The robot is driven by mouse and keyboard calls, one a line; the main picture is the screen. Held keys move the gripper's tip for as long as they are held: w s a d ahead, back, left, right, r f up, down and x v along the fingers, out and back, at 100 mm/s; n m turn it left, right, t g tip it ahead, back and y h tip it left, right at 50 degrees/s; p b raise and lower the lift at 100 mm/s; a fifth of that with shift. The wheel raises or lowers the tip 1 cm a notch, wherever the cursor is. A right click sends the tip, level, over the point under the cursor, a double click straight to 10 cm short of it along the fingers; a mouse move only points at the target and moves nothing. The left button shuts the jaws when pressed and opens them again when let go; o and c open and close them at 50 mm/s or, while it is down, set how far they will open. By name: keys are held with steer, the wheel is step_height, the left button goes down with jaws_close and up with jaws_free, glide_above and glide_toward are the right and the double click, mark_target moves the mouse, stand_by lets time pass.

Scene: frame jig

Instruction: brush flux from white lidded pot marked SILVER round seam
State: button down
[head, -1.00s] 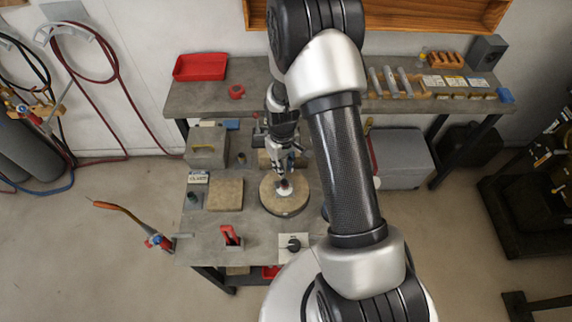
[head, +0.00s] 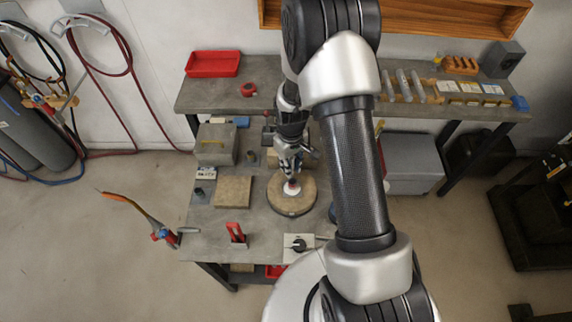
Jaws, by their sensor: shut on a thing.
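My gripper (head: 290,176) points down over the round tan-topped turntable (head: 306,205) on the lower bench. It is shut on a small white-and-red item (head: 292,188), which shows just below the fingers. Whether this is the lidded pot, and whether it touches the turntable, I cannot tell. A small white card (head: 205,172) with dark lettering, unreadable now, stands at the bench's left edge. A small dark pot-like thing (head: 197,191) is beside it. I cannot make out a brush or the seam.
A tan square block (head: 233,191) lies left of the turntable. A grey box (head: 215,145) is behind it. A red stand (head: 236,234) and a white plate with a black knob (head: 298,245) are in front. A torch (head: 150,222) is off the bench's left side. My arm hides the bench's right part.

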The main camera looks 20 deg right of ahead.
steer(key=shift+w+a+b, duration=0.15)
steer(key=shift+w+a, duration=0.05)
steer(key=shift+a, duration=0.3)
steer(key=shift+w+a+b, duration=0.15)
steer(key=shift+a, duration=0.35)
stand_by(1.1)
steer(key=shift+d, duration=0.1)
steer(key=d, duration=0.1)
steer(key=s+d, duration=0.1)
steer(key=d, duration=0.2)
steer(key=shift+s+d, duration=0.35)
steer(key=shift+d, duration=0.05)
stand_by(0.4)
steer(key=shift+r, duration=0.15)
step_height(320, 180, up, 7)
steer(key=p, duration=0.4)
